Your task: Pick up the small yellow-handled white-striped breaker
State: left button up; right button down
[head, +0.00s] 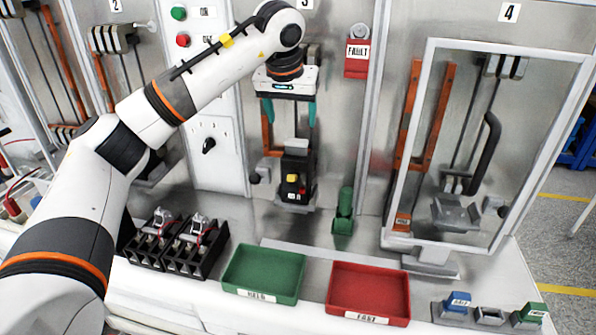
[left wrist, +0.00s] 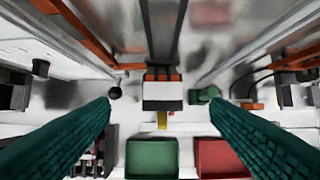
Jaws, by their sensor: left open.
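The small breaker (head: 297,163) is a dark block with a white top, a yellow handle and a white label low on its front. It sits upright in the middle bay, at the lower end of the rails. In the left wrist view the breaker (left wrist: 163,92) shows as a white and dark block with a yellow handle (left wrist: 162,120), centred between my fingers. My left gripper (head: 289,120) is open and empty, its teal fingers pointing down just above the breaker, one to each side. The fingers are apart from it. My right gripper is not in view.
A green tray (head: 263,299) and a red tray (head: 368,315) lie in front. A black rack (head: 183,270) stands left of them. A green post (head: 344,212) stands right of the breaker. A framed door with a black handle (head: 486,150) stands at bay 4.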

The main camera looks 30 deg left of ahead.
aim_at(297, 140)
pick_arm(q)
jog(key=p+x, duration=0.1)
jog(key=x, duration=0.2)
jog(key=shift+w+f, duration=0.2)
jog(key=shift+f, duration=0.1)
jog(key=shift+w+f+p, duration=0.25)
jog(key=shift+f+p, duration=0.1)
jog(key=shift+f, duration=0.1)
jog(key=p+x, duration=0.1)
jog(key=x, duration=0.2)
jog(key=shift+w+f+p, duration=0.2)
jog(key=shift+f+p, duration=0.1)
jog(key=shift+p, duration=0.1)
jog(key=shift+w+f, duration=0.15)
jog(key=shift+f, duration=0.25)
jog(key=shift+r, duration=0.15)
grip_shut()
